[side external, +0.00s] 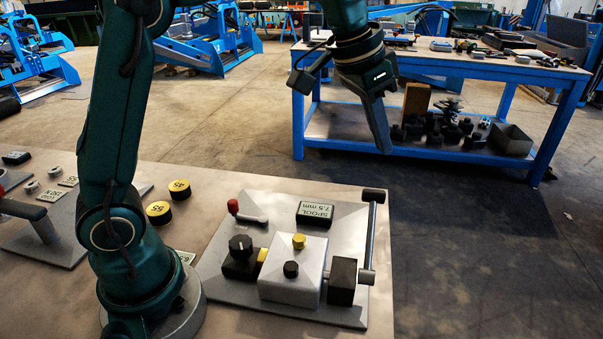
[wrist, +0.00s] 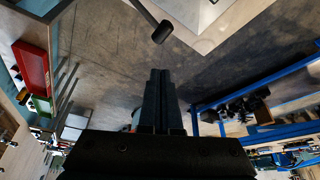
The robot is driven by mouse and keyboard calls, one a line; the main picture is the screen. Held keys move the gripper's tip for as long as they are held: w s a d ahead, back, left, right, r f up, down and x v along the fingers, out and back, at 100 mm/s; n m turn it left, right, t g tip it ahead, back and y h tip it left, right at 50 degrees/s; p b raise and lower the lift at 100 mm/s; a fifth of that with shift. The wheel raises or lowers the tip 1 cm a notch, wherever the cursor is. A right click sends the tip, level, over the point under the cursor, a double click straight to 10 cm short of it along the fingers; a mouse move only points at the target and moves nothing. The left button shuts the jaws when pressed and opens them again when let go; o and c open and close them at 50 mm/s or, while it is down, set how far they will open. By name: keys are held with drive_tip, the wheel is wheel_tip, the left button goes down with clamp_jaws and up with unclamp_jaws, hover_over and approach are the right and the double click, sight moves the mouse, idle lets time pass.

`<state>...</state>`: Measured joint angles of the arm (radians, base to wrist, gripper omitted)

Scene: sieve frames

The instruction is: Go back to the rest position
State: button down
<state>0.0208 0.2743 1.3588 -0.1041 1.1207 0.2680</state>
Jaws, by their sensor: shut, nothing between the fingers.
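My gripper (side external: 385,148) is shut and empty. It points down, raised in the air beyond the right edge of the work table (side external: 230,325), over the floor. In the wrist view the shut fingers (wrist: 159,75) show in the middle, with the floor behind them. A fixture on a grey plate (side external: 340,313) sits on the table below and to the left of my gripper. It carries a white block, black and yellow knobs, a red-handled lever and a black crank handle (side external: 374,196). My gripper touches nothing.
A label block (side external: 315,214) reads "SPOOL 7.5 mm". Two yellow-topped discs (side external: 159,212) lie left of the fixture. A blue workbench (side external: 440,70) with tools and dark parts stands behind my gripper. The floor between is clear.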

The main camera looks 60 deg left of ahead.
drive_tip(key=shift+r, duration=0.75)
drive_tip(key=s+a+r+t, duration=0.15)
drive_tip(key=s+r, duration=0.25)
drive_tip(key=s, duration=0.6)
drive_tip(key=s+a+f+n+y, duration=0.1)
drive_tip(key=s+f+n, duration=0.2)
drive_tip(key=s+f, duration=0.7)
drive_tip(key=shift+a+f, duration=0.15)
drive_tip(key=shift+f, duration=0.05)
idle(0.8)
